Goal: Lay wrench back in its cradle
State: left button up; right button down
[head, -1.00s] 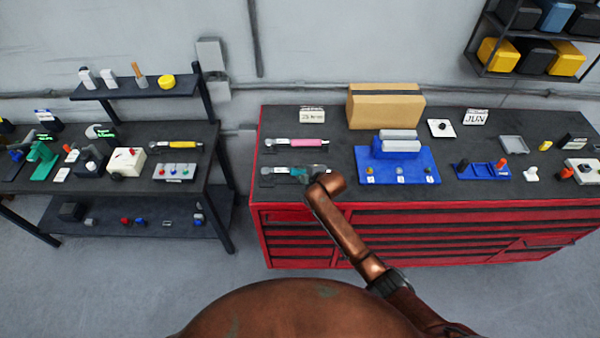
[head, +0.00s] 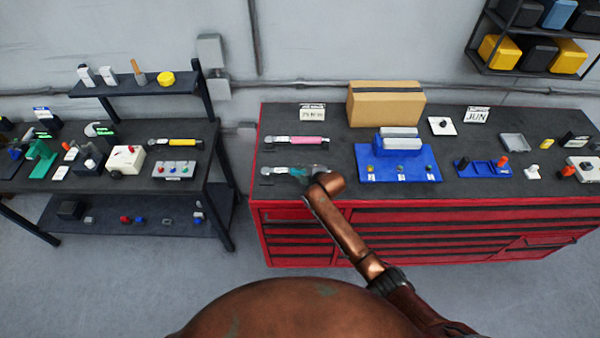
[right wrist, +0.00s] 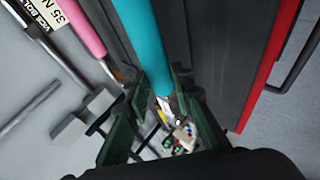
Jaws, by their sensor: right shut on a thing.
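The wrench with a teal handle (head: 298,172) is at the front left of the red cabinet's dark top, its metal shaft pointing left. My right gripper (head: 312,172) is shut on it, partly hidden behind my wrist in the head view. In the right wrist view the teal handle (right wrist: 145,45) runs between the dark green fingers (right wrist: 160,108). A small dark cradle piece (head: 266,171) shows at the wrench's left end; I cannot tell whether the wrench touches it. My left gripper is not in view.
A pink-handled wrench (head: 302,140) lies parallel, just behind. A blue fixture plate (head: 405,176) stands to the right, with a cardboard box (head: 386,106) behind it. A side bench with another, yellow-handled wrench (head: 178,142) stands at the left, across a gap.

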jog(key=shift+f, duration=0.25)
jog(key=c, duration=1.7)
grip_release()
jog(key=shift+o, duration=0.5)
jog(key=shift+f, duration=0.2)
jog(key=v, duration=1.2)
jog(key=shift+r, duration=0.15)
